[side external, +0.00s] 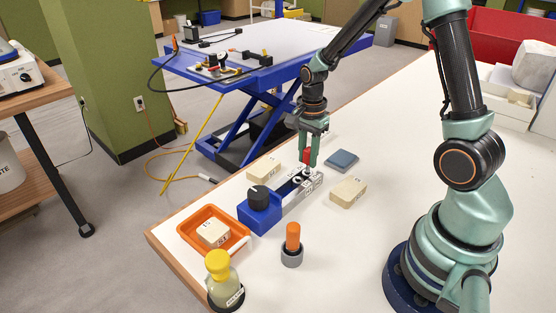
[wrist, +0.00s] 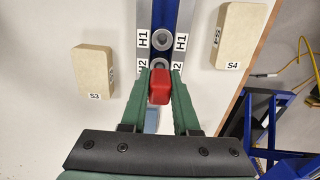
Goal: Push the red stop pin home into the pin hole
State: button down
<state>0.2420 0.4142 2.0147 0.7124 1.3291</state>
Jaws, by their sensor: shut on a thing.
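My gripper (wrist: 160,86) is shut on the red stop pin (wrist: 160,83), whose red block-like top shows between the green fingers in the wrist view. In the side view my gripper (side external: 308,158) points down over the far end of a grey rail fixture (side external: 301,182), with the red pin (side external: 307,153) between its fingers. A round ringed hole (wrist: 160,64) by the H2 labels lies just above the pin in the wrist view. Labels H1 sit farther along the rail. The pin's lower end is hidden, so I cannot tell whether it is in a hole.
Cream blocks S3 (wrist: 93,72) and S4 (wrist: 240,35) flank the rail. A blue block with a black knob (side external: 259,208) stands at its near end. A grey-blue pad (side external: 342,160), orange tray (side external: 246,240), orange peg in a grey holder (side external: 292,256) and yellow-capped bottle (side external: 222,281) are nearby.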

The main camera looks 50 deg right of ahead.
aim_at(308, 149)
jog(key=shift+f, duration=1.2)
jog(key=shift+f, duration=0.2)
dwell(0.7)
jog(key=c, duration=0.6)
grip_release()
jog(key=shift+r, duration=0.1)
notch_tip(308, 149, up, 7)
jog(key=shift+f, duration=0.1)
